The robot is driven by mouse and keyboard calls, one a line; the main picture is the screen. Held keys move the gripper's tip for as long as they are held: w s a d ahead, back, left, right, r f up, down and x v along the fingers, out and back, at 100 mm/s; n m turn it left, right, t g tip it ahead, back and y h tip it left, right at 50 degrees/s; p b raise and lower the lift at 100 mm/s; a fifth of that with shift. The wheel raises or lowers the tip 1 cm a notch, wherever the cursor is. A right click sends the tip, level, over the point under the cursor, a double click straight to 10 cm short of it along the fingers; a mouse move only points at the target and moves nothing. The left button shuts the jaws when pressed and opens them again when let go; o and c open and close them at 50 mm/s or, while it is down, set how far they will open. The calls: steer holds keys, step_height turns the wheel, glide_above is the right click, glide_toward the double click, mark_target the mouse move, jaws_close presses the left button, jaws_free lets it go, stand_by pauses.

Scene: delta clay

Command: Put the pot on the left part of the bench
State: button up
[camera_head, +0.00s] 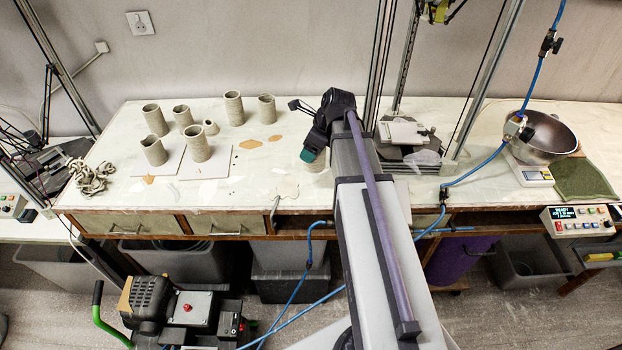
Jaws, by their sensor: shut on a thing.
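My gripper (309,154) is over the middle of the bench (255,190), pointing down, with its teal fingertip showing. It is shut on a pale clay pot (317,165), which is partly hidden behind the gripper and my arm. I cannot tell whether this pot touches the bench top. Several similar ribbed clay pots stand upright on the left part of the bench, among them a tall one (233,108) at the back and one (197,144) on a pale board.
Pale boards (214,165) and a heap of clay coils (91,177) lie at the left. A printer frame with a bed (403,133) stands right of my arm. A metal bowl (541,137) sits on a scale at the far right.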

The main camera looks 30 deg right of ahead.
mark_target(312, 167)
step_height(312, 167, down, 8)
steer(key=b, duration=0.6)
steer(key=shift+f, duration=0.1)
steer(key=shift+r, duration=0.3)
steer(key=shift+f, duration=0.2)
steer(key=o, duration=1)
steer(key=shift+c, duration=0.2)
steer(key=p+v, duration=1.2)
steer(key=v, duration=0.1)
steer(key=s+a+f+n+g+h+b, duration=0.1)
steer(key=s+a+n, duration=0.3)
steer(key=a+n, duration=0.5)
steer(key=s+a+f+n+g+h+b, duration=0.1)
steer(key=s+a+n, duration=0.4)
steer(key=a+n, duration=0.5)
steer(key=shift+s+a+f+n+g+h+b, duration=0.35)
steer(key=shift+f+n+g, duration=0.55)
steer(key=shift+n, duration=3.5)
